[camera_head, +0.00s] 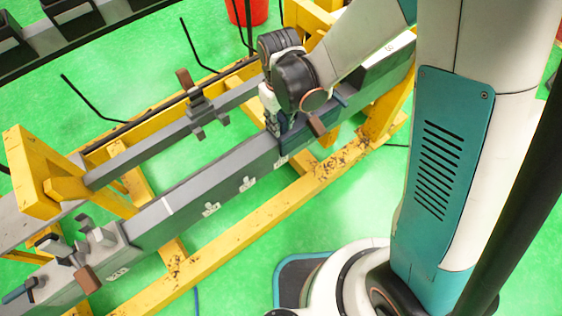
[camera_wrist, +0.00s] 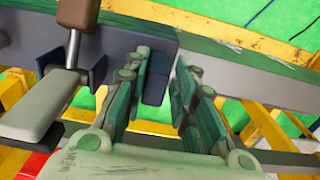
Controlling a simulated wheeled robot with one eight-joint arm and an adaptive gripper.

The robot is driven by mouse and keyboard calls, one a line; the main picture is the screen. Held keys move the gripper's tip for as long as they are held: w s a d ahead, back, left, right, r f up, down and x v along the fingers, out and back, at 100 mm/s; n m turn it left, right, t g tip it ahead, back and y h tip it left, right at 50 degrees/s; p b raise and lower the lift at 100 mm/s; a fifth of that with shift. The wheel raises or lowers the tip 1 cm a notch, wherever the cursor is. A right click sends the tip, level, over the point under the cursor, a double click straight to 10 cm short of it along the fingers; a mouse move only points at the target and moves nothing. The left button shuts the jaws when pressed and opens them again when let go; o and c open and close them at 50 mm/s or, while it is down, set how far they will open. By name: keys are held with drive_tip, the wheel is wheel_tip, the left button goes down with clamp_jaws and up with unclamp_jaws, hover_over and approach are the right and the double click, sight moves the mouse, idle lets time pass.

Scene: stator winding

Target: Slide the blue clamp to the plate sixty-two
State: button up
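The blue clamp sits on the grey beam (camera_head: 190,204) in the head view, partly hidden by my gripper. Its brown handle (camera_head: 316,124) sticks out at the front. In the wrist view its dark blue body (camera_wrist: 125,60) lies beyond my fingers, with a brown grip (camera_wrist: 78,12) at upper left. My gripper (camera_wrist: 161,62) is at the clamp, its green fingers apart. A dark blue block (camera_wrist: 156,85) shows between them, near the left finger, with a narrow gap to the right finger. Pale plates mark the beam's side (camera_head: 247,184) (camera_head: 211,209); their numbers are unreadable.
A grey clamp (camera_head: 98,235) with a brown handle (camera_head: 87,279) stands at the beam's lower left. Another clamp (camera_head: 200,104) sits on the rear bar. Yellow frame rails (camera_head: 230,235) run alongside. The beam between the lower left clamp and my gripper is clear.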

drive_tip(key=shift+s+a+b, duration=0.15)
drive_tip(key=shift+s+a, duration=0.7)
drive_tip(key=shift+a, duration=0.45)
drive_tip(key=shift+s+a+b, duration=0.15)
drive_tip(key=shift+s+a, duration=0.75)
drive_tip(key=shift+a, duration=0.35)
drive_tip(key=shift+s+a+b, duration=0.15)
drive_tip(key=shift+s+a, duration=0.7)
drive_tip(key=shift+a, duration=0.45)
drive_tip(key=shift+s+a, duration=0.3)
drive_tip(key=shift+a, duration=0.15)
drive_tip(key=shift+w+d, duration=0.15)
drive_tip(key=shift+d, duration=0.1)
drive_tip(key=shift+o, duration=1.4)
drive_tip(key=shift+r, duration=0.1)
wheel_tip(320, 180, up, 10)
drive_tip(key=p, duration=0.6)
